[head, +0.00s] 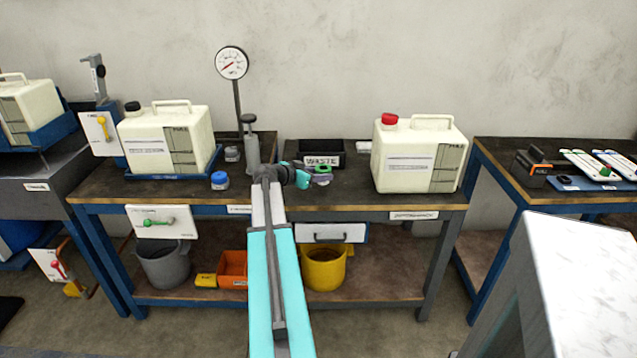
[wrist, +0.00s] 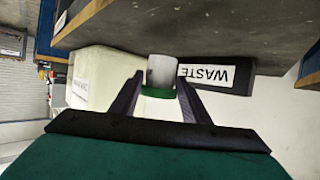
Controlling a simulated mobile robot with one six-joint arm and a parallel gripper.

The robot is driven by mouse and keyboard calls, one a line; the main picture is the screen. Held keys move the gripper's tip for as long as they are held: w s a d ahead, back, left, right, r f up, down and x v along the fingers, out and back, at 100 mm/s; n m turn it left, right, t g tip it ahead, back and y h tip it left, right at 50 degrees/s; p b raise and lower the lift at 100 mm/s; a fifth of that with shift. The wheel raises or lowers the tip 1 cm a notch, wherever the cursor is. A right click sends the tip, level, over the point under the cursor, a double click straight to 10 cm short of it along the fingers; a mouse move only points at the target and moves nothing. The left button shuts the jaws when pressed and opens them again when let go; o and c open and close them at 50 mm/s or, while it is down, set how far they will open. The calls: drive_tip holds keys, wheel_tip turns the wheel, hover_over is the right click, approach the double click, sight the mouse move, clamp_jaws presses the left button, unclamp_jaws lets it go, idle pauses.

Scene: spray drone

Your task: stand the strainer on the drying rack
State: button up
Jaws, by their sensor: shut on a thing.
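My gripper (head: 312,172) is above the middle bench, in front of the black waste tray. It is shut on a small round piece with a green rim and a grey-white body, which looks like the strainer (head: 323,177). In the wrist view the strainer (wrist: 161,72) sits between the two dark fingertips (wrist: 160,87), its green band on the near side. The strainer seems held clear of the bench top. I cannot make out a drying rack for certain in either view.
The waste tray (head: 322,158) stands behind my gripper. A red-capped canister (head: 420,155) stands to its right, a black-capped canister (head: 168,140) to its left. A blue-lidded jar (head: 220,180) and a pump with a gauge (head: 252,150) are nearer left. The right bench holds white strips (head: 587,165).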

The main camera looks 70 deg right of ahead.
drive_tip(key=shift+w+f, duration=0.1)
drive_tip(key=shift+f, duration=1.65)
drive_tip(key=shift+f, duration=0.15)
drive_tip(key=o, duration=1.1)
drive_tip(key=b+v, duration=0.1)
drive_tip(key=v, duration=1.1)
drive_tip(key=shift+a, duration=0.1)
